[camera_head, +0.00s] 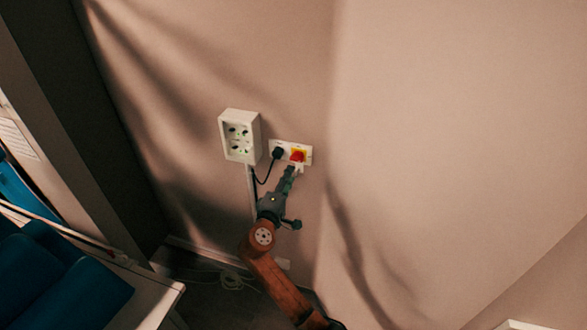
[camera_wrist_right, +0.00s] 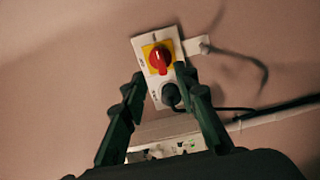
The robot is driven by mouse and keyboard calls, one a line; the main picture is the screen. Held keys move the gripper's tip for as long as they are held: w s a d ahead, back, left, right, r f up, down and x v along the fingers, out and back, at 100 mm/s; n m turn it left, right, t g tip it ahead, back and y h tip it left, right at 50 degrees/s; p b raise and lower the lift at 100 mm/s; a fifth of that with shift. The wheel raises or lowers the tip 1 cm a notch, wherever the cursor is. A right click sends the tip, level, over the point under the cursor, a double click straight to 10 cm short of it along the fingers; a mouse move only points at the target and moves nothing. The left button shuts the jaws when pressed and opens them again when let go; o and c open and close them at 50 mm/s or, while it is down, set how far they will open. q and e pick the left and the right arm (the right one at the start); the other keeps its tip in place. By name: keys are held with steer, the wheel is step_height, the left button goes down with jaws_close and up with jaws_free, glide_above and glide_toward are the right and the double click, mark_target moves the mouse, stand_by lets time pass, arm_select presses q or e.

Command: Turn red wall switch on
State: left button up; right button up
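The red wall switch (camera_head: 297,155) is a rotary knob on a yellow square, mounted on a white wall plate (camera_head: 308,151). In the right wrist view the red knob (camera_wrist_right: 158,58) shows clearly, with its handle running roughly up and down in the picture. A black plug (camera_wrist_right: 171,94) sits in the same plate beside it. My right gripper (camera_head: 290,171) is close to the plate, just below the switch in the head view. In the wrist view its two fingers (camera_wrist_right: 159,75) are spread, with nothing held between them. My left gripper is in neither view.
A white socket box (camera_head: 255,137) is fixed to the wall left of the plate. A black cable (camera_head: 264,180) hangs from the plug. Blue padded furniture (camera_head: 75,295) stands at lower left. Loose cable (camera_head: 232,281) lies on the floor. The wall to the right is bare.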

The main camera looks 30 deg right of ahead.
steer(key=shift+v, duration=2.15)
step_height(320, 180, down, 36)
steer(key=a+n+g+y, duration=0.2)
steer(key=n+y, duration=0.1)
steer(key=y, duration=0.4)
steer(key=s+f+g+y, duration=0.1)
steer(key=s+f, duration=0.3)
steer(key=f, duration=0.4)
steer(key=s+f+g+y, duration=0.1)
steer(key=s+f, duration=0.3)
steer(key=f, duration=0.4)
steer(key=s+f+m+g+y, duration=0.3)
steer(key=s+f+m+g, duration=0.1)
steer(key=s+f, duration=1.7)
steer(key=s+f+m+g, duration=0.1)
steer(key=s+f, duration=0.3)
steer(key=s, duration=1.1)
steer(key=s+d+f+m+g+y, duration=0.1)
steer(key=s+f+m, duration=0.3)
steer(key=s, duration=1.2)
steer(key=shift+s+m+g, duration=0.3)
steer(key=shift+g, duration=0.2)
